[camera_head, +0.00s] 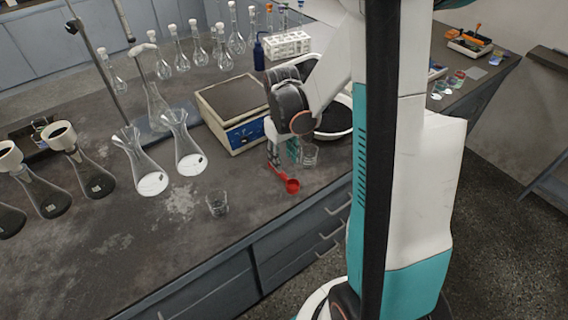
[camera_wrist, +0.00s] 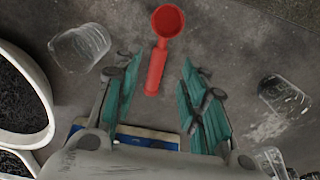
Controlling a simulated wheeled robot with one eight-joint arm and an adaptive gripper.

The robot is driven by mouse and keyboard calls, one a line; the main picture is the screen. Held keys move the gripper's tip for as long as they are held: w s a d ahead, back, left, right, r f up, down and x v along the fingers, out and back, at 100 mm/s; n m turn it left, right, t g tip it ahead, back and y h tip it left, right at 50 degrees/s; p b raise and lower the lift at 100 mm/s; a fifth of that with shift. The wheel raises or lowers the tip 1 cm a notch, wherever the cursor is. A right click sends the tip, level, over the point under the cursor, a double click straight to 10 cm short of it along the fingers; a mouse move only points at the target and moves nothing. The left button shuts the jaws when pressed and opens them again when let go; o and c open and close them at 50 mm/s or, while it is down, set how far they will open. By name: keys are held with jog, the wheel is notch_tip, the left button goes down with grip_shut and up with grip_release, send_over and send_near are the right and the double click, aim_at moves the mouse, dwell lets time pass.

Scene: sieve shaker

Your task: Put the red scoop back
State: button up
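The red scoop (camera_head: 291,185) lies on the grey bench top near its front edge, its bowl toward the edge and its handle running back under my gripper (camera_head: 283,154). In the wrist view the scoop (camera_wrist: 155,67) has its bowl at the top and its handle pointing down between the teal fingers. My gripper (camera_wrist: 161,64) is open, with one finger pair on each side of the handle and a gap on both sides. The fingers do not appear to touch the scoop. How high they are above the bench I cannot tell exactly.
One glass beaker (camera_head: 309,154) stands just right of my gripper, another (camera_head: 217,204) to the left. A balance (camera_head: 232,118) is behind. A white-rimmed bowl of black grains (camera_wrist: 48,112) is at the left in the wrist view. Flasks (camera_head: 146,172) stand at the left.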

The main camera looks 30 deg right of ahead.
jog(key=shift+r+p, duration=0.6)
jog(key=shift+r, duration=1.75)
